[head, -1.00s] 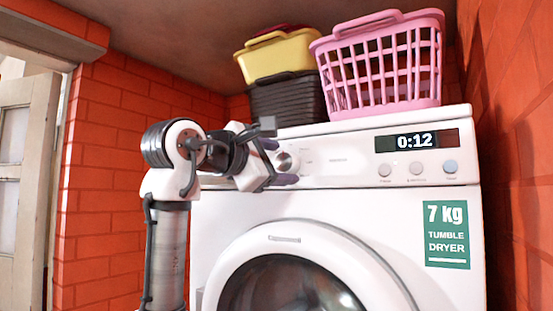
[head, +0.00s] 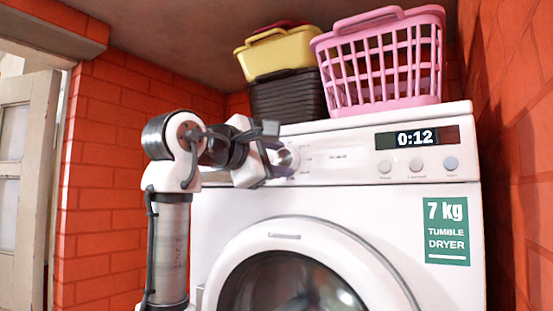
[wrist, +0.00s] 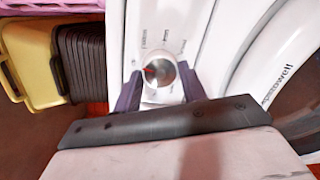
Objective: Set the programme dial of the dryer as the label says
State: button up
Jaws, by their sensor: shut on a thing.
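The programme dial (head: 288,160) is a round silver knob on the left of the white dryer's (head: 400,205) control panel. In the wrist view the dial (wrist: 161,72) shows a red mark on its left part, with small printed words around it that I cannot read surely. My gripper (head: 278,160) reaches it from the left. In the wrist view its two purple fingers (wrist: 160,88) are shut on the dial, one on each side. A green label (head: 446,231) on the dryer front reads "7 kg TUMBLE DRYER".
The display (head: 417,138) reads 0:12, above several round buttons (head: 417,165). Brick walls (head: 520,180) flank the dryer. The round door (head: 300,235) is below the panel.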

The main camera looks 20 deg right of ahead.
jog(key=m, duration=0.4)
jog(key=shift+y, duration=0.3)
jog(key=m, duration=0.4)
jog(key=shift+s+r+m+y, duration=0.1)
jog(key=shift+m+y, duration=0.2)
jog(key=m, duration=0.4)
jog(key=shift+t+y, duration=0.4)
jog(key=m, duration=0.3)
jog(key=shift+d, duration=0.1)
jog(key=m, duration=0.3)
jog(key=shift+s+t+y, duration=0.1)
jog(key=shift+t+y, duration=0.2)
jog(key=shift+t, duration=0.1)
jog(key=m, duration=0.4)
jog(key=shift+m+t, duration=0.3)
jog(key=shift+t, duration=0.1)
jog(key=m, duration=0.4)
jog(key=shift+d+f, duration=0.1)
jog(key=shift+f, duration=0.1)
jog(key=shift+m+t, duration=0.5)
jog(key=shift+m, duration=1.4)
jog(key=shift+s, duration=0.1)
